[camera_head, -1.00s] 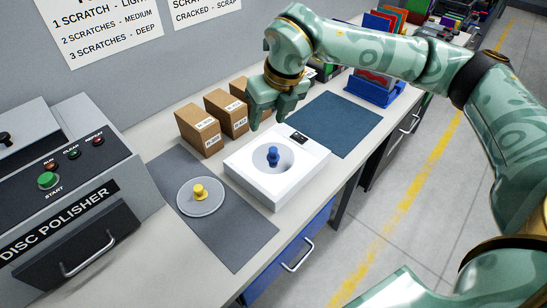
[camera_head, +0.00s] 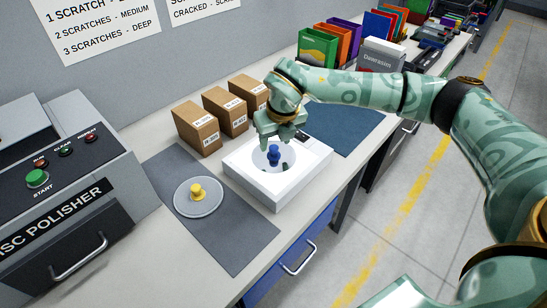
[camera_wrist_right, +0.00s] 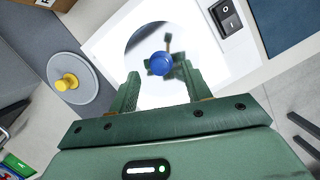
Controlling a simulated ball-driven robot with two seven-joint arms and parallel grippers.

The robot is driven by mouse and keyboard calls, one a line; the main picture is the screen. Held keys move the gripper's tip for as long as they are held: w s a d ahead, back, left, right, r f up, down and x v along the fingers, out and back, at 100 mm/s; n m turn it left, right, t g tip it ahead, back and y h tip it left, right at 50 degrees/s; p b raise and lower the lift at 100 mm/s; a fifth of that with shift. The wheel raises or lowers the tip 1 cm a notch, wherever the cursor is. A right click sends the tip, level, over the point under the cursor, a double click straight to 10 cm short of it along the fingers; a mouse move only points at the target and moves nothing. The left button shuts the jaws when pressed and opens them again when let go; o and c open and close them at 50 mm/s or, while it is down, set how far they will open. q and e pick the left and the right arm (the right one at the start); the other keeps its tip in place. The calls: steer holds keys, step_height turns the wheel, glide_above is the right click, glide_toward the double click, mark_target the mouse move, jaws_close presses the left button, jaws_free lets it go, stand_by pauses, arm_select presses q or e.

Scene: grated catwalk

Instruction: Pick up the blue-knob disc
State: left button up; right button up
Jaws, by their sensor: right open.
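The blue knob (camera_head: 274,154) stands up in the round opening of a white box (camera_head: 253,181). The disc under it is pale and shiny, hard to tell from the opening. My right gripper (camera_head: 277,143) is open above the box, its fingers coming down just behind the knob. In the right wrist view the blue knob (camera_wrist_right: 161,63) shows just beyond the fingertips, about midway between the two fingers; I cannot tell whether they touch it. My left gripper is not in view.
A grey disc with a yellow knob (camera_head: 197,192) lies on a dark mat (camera_head: 233,236) left of the box. Cardboard boxes (camera_head: 197,127) stand behind. The disc polisher (camera_head: 62,215) is at the left. A blue mat (camera_head: 357,125) lies right of the box.

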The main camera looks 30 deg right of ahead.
mark_target(274, 153)
steer(key=x, duration=0.2)
steer(key=shift+f, duration=0.3)
steer(key=shift+r, duration=0.1)
jaws_close()
